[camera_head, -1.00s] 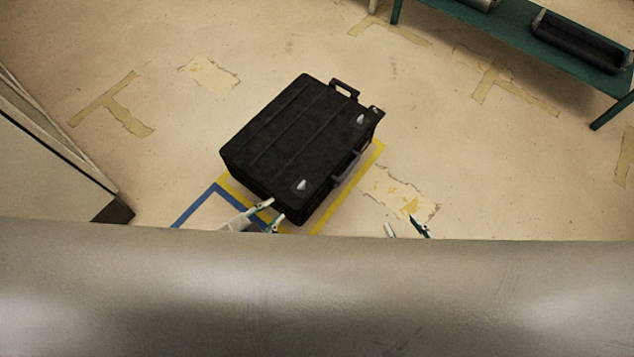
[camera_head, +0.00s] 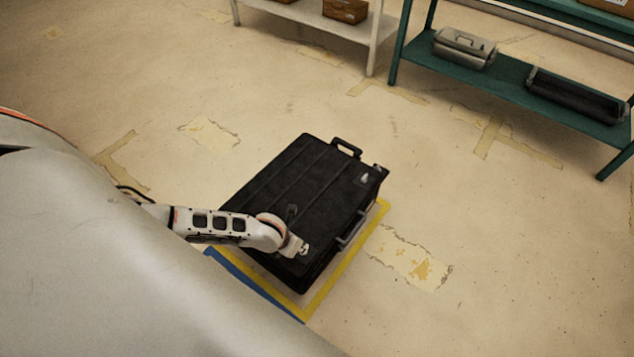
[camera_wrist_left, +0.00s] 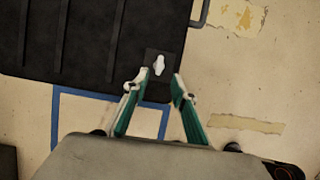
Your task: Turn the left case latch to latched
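The black case (camera_head: 300,190) lies on the floor in the head view, with one pale latch (camera_head: 364,180) at its far corner. The other latch (camera_wrist_left: 158,65), at the near corner, is a small pale knob on a dark square plate. In the left wrist view it points along the picture's height. My left gripper (camera_wrist_left: 160,78) is open, its two fingertips apart on either side just below this latch; contact cannot be told. In the head view my left arm reaches over the case's near corner and partly hides this latch. My right gripper is not in view.
Yellow tape (camera_head: 345,255) and blue tape (camera_head: 255,285) mark the floor by the case. A grey handle (camera_head: 351,231) sticks out from its right side. A green shelf (camera_head: 510,85) and a white shelf (camera_head: 325,22) stand at the back. Floor around is mostly clear.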

